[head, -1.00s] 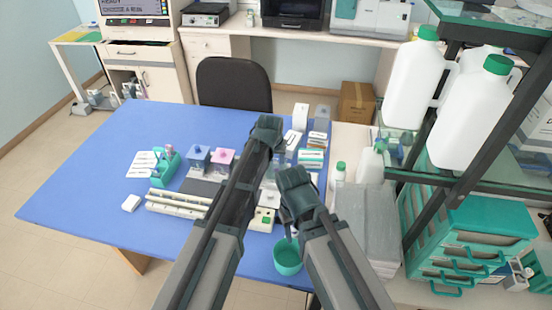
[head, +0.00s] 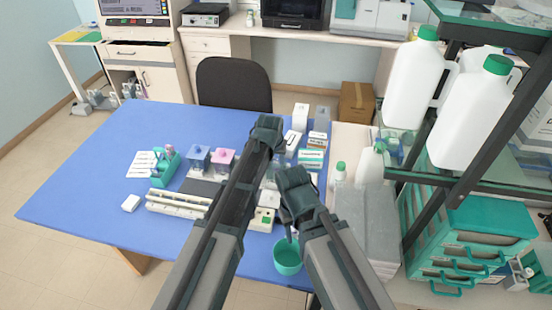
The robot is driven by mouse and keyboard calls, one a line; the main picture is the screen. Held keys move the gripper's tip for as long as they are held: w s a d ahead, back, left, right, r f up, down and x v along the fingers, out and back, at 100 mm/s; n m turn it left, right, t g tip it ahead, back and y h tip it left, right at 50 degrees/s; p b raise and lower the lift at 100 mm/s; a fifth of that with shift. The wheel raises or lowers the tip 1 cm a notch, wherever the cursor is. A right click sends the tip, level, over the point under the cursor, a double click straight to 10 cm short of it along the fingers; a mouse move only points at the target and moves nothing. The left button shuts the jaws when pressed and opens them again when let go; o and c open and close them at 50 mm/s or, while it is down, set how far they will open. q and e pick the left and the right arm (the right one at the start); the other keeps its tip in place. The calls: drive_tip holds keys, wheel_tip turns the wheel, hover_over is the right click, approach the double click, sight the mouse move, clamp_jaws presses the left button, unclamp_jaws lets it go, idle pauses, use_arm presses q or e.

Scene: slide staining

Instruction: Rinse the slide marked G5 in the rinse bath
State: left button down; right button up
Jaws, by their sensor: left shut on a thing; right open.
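My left gripper (head: 268,132) reaches over the right half of the blue table. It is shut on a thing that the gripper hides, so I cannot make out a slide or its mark. My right gripper (head: 293,180) is lower and to the right, open, its fingertips hard to see. A jar with a blue knob (head: 198,157) and a jar with a pink knob (head: 222,158) stand left of my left arm. A green cup (head: 287,258) stands near the table's front edge. I cannot tell which vessel is the rinse bath; things behind the arms are partly hidden.
A green rack (head: 164,170), a white sheet (head: 141,164), a long pale rack (head: 177,204) and a small white block (head: 131,203) are on the blue table (head: 85,190). Several boxes (head: 311,157) stand at its right edge. Shelves with white jugs (head: 411,84) rise at right. The table's left is free.

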drive_tip(key=shift+r, duration=0.1)
idle(0.4)
wheel_tip(320, 180, up, 9)
drive_tip(key=p, duration=0.9)
drive_tip(key=shift+r+p, duration=0.2)
drive_tip(key=shift+p, duration=0.1)
